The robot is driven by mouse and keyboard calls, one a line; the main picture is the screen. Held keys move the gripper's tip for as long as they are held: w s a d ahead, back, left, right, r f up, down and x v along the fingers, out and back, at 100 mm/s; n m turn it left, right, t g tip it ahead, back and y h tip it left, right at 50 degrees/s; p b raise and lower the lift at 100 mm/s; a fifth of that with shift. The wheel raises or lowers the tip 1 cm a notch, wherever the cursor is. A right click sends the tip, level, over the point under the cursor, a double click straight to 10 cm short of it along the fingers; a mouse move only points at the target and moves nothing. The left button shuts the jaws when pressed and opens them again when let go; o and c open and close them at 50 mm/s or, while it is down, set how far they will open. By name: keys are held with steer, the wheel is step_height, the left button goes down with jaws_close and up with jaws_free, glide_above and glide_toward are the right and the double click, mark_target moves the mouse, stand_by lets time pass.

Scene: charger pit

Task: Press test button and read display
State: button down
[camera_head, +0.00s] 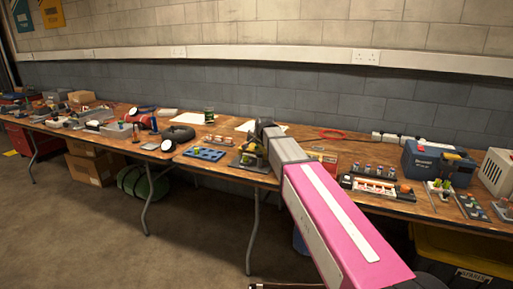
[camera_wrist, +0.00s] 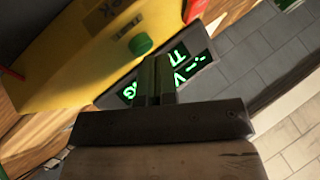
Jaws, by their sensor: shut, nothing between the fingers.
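A yellow device (camera_wrist: 75,55) fills the upper left of the wrist view. It has a round green button (camera_wrist: 140,44) and a dark display (camera_wrist: 186,62) with glowing green characters. The characters are turned sideways and partly covered by my fingers, so I cannot read the whole display. My gripper (camera_wrist: 157,64) is shut and empty. Its fingertips are just below and right of the button in the picture; I cannot tell whether they touch it. In the head view, the device (camera_head: 250,155) shows small on the table, partly hidden by my arm.
The long wooden table (camera_head: 232,168) is crowded. A blue pegboard (camera_head: 204,153) and a black ring (camera_head: 179,133) lie left of my arm. A rack of small parts (camera_head: 375,186) and a blue case (camera_head: 437,163) stand to the right. A grey block wall (camera_head: 300,95) rises behind.

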steer(key=shift+r, duration=0.55)
steer(key=shift+r, duration=2.55)
